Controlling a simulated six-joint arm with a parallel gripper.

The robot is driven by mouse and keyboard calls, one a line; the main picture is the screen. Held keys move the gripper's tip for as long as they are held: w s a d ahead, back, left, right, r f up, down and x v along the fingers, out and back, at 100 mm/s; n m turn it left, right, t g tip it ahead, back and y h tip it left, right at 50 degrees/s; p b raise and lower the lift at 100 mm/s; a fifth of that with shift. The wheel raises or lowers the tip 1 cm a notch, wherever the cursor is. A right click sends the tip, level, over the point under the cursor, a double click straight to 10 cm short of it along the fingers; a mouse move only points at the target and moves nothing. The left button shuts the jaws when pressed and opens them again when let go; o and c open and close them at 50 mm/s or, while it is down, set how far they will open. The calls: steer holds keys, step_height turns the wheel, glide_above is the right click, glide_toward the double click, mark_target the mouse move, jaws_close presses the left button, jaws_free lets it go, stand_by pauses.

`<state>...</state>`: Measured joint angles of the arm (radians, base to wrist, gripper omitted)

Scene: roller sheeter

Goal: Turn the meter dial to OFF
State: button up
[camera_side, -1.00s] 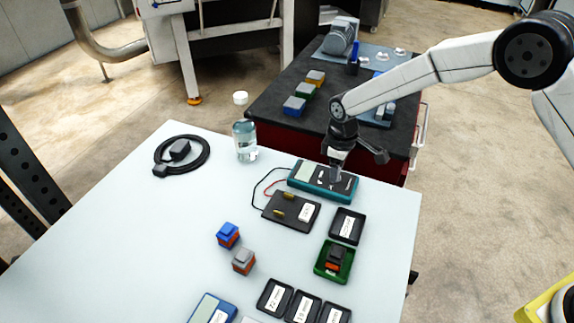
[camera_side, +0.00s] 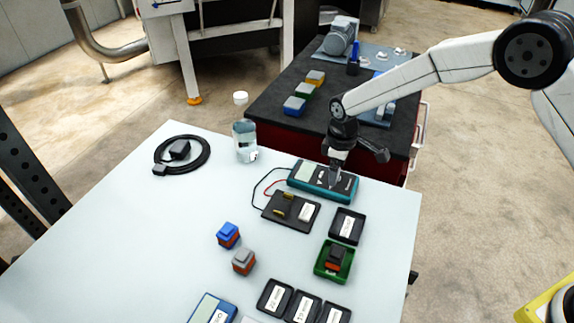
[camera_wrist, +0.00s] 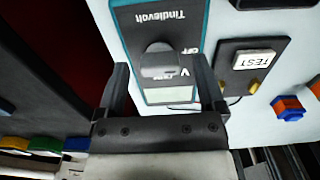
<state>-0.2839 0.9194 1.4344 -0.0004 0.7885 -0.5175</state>
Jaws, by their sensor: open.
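The meter (camera_side: 322,181) is a teal-edged box with a dark face, lying on the white table. Its dial, a grey knob (camera_wrist: 160,60), shows in the wrist view with "V" and partly hidden "OFF" lettering beside it. My gripper (camera_side: 334,182) points down over the meter's face in the side view. In the wrist view my gripper (camera_wrist: 162,82) is open, one finger on each side of the knob. I cannot tell whether the fingers touch it. The knob's exact pointing direction is unclear.
A black test block (camera_side: 291,211) with brass posts sits just in front of the meter, joined by leads. Black trays (camera_side: 347,226), a green tray (camera_side: 320,268), and blue and grey blocks (camera_side: 228,235) lie nearer. A bottle (camera_side: 245,141) and coiled cable (camera_side: 206,150) stand left.

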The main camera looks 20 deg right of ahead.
steer(key=shift+r, duration=0.1)
steer(key=shift+r, duration=3.85)
steer(key=s+d+r+m+t, duration=0.1)
steer(key=s+d+m, duration=0.3)
steer(key=s+d, duration=0.3)
steer(key=s+d+r+m+t, duration=0.1)
steer(key=s+d+m, duration=0.4)
steer(key=s, duration=1.1)
steer(key=d, duration=0.3)
steer(key=shift+r+t, duration=0.2)
steer(key=shift+t, duration=0.1)
